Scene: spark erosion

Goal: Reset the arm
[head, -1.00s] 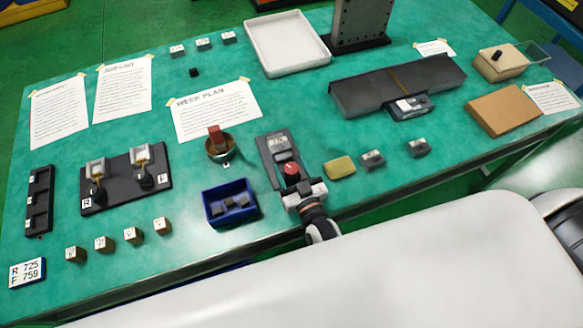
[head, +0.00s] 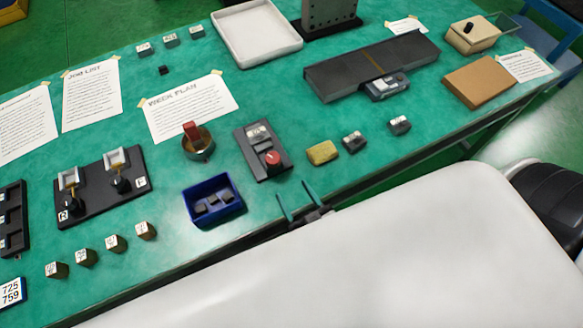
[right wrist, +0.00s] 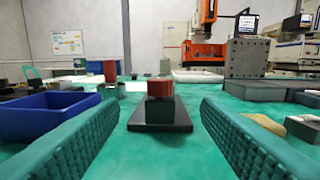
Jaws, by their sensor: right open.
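My right gripper (head: 296,194) is at the table's front edge, with its two green fingers apart and nothing between them. In the right wrist view the open fingers (right wrist: 161,108) stand left and right of the picture's middle. Beyond them is a dark control box (head: 252,138) with a red knob (head: 272,158). The knob (right wrist: 160,88) also shows in the wrist view, centred between the fingers and apart from them. My left gripper is not in view.
A blue bin (head: 232,211) holding dark pieces stands left of my right gripper. A yellow block (head: 321,153) and two grey blocks lie to the right. Several small brown blocks line the front left. A white tray (head: 258,60) is at the back. Green table between is bare.

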